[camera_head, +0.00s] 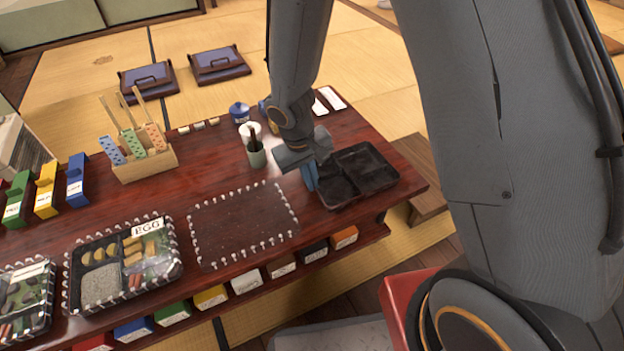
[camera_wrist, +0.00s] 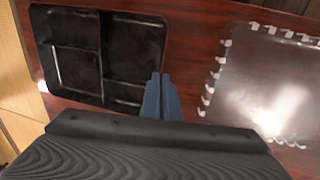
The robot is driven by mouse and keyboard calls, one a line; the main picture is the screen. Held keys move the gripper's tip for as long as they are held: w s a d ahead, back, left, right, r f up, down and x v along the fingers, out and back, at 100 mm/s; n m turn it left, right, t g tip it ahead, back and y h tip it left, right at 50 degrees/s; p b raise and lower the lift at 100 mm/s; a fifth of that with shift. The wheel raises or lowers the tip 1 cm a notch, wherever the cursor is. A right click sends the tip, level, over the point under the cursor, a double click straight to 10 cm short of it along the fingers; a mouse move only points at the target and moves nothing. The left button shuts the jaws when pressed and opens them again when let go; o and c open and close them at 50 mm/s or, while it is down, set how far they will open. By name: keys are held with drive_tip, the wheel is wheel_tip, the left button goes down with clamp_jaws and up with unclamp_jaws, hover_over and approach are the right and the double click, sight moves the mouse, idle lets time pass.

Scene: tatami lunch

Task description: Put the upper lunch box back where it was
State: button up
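A black lunch box (camera_head: 372,170) with divided, empty compartments is at the right end of the dark red table. It also shows at the upper left of the wrist view (camera_wrist: 80,48). My gripper (camera_head: 311,178) is at the box's left wall, pointing down. In the wrist view its blue fingertips (camera_wrist: 161,92) are close together at the box's rim and look shut on that wall. Whether the box rests on the table or is slightly raised, I cannot tell. An empty rectangle edged with white pegs (camera_head: 243,224) lies left of the box.
A filled bento labelled EGG (camera_head: 127,260) sits in another pegged rectangle at left, with a second filled one (camera_head: 25,300) beside it. Coloured boxes line the shelf below the front edge.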

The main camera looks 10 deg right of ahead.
drive_tip(key=o, duration=0.4)
drive_tip(key=shift+r, duration=0.1)
wheel_tip(320, 180, up, 12)
drive_tip(key=a+p, duration=0.2)
drive_tip(key=p, duration=0.3)
drive_tip(key=s+a+r+n, duration=0.1)
drive_tip(key=s+a+r, duration=0.1)
drive_tip(key=s, duration=0.5)
drive_tip(key=s+a+r+n+y, duration=0.1)
drive_tip(key=s+a+r, duration=0.2)
drive_tip(key=s+r, duration=0.2)
drive_tip(key=s+a+r+n+y, duration=0.1)
drive_tip(key=s+a+r, duration=0.1)
drive_tip(key=s, duration=0.8)
drive_tip(key=shift+a+r+g, duration=0.3)
drive_tip(key=shift+a+r, duration=0.05)
drive_tip(key=shift+r, duration=0.55)
drive_tip(key=shift+s, duration=0.1)
